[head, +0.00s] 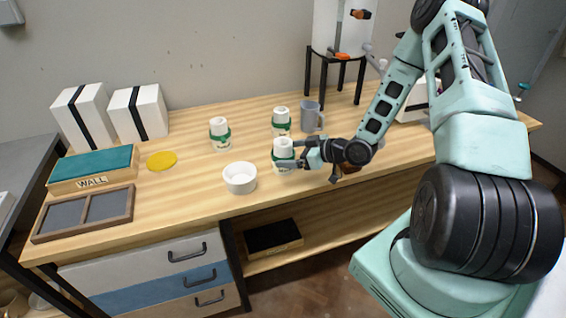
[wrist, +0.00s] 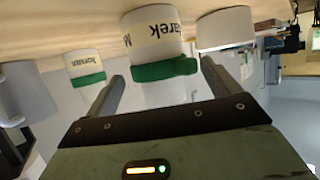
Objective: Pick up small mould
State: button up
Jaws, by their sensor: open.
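Several small moulds, white cylinders with green bands, stand upright on the wooden table. The nearest mould (head: 282,157) is right at my gripper (head: 291,153) in the head view. In the wrist view, which is upside down, this mould (wrist: 155,40) bears a printed name that reads like "Marek". It lies ahead, between the lines of my open fingers (wrist: 162,75), and I cannot tell whether they touch it. Another mould (wrist: 85,67) shows farther off. Two more moulds stand behind in the head view, one at back left (head: 219,134) and one at back right (head: 281,121).
A white bowl (head: 240,178) stands close at left of the nearest mould. A grey mug (head: 311,116) stands behind my gripper. A yellow disc (head: 161,160), a "WALL" box (head: 92,170), a divided tray (head: 84,214) and strapped white blocks (head: 138,113) occupy the left.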

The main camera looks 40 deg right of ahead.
jog(key=x, duration=0.3)
jog(key=shift+w+p, duration=0.2)
jog(key=shift+p, duration=0.1)
jog(key=c, duration=1.2)
jog(key=shift+r, duration=0.15)
